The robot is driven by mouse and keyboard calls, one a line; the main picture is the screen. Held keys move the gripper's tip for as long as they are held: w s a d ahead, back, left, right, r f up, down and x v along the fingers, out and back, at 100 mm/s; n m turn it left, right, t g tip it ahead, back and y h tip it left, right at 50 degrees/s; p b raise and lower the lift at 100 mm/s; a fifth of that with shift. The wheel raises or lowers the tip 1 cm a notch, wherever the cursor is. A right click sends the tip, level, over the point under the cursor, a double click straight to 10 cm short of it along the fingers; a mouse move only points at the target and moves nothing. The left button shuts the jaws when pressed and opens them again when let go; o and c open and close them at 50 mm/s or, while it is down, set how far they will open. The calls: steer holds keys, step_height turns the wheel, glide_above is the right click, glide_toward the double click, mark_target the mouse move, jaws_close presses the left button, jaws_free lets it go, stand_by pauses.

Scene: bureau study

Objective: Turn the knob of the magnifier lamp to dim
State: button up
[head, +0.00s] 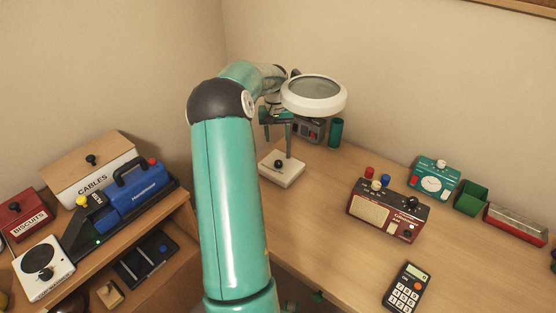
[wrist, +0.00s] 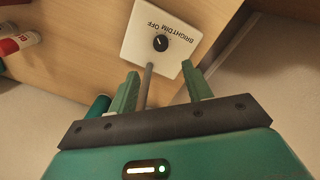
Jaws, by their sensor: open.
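The magnifier lamp has a round white-rimmed lens head (head: 314,95) and a white square base (head: 282,171) on the desk. Its black knob (head: 278,163) sits on the base. In the wrist view, the knob (wrist: 160,43) is on the base (wrist: 137,45), with BRIGHT, DIM and OFF printed beside it, upside down. The knob's exact setting is too small to tell. My gripper (wrist: 160,74) is open and empty, short of the knob in the picture. The lamp's grey post (wrist: 147,82) shows between its fingers. In the head view, my gripper (head: 277,118) is above the base, partly hidden.
A dark green cup (head: 336,132) and a grey box (head: 309,128) stand behind the lamp. A red radio (head: 387,208), a teal timer (head: 434,181) and a calculator (head: 407,287) are to the right. The desk (head: 325,210) is clear between base and radio.

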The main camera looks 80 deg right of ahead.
mark_target(278, 162)
steer(key=f, duration=1.1)
steer(key=shift+s+f, duration=0.2)
steer(key=shift+f, duration=0.2)
steer(key=shift+c, duration=0.2)
steer(key=c, duration=0.9)
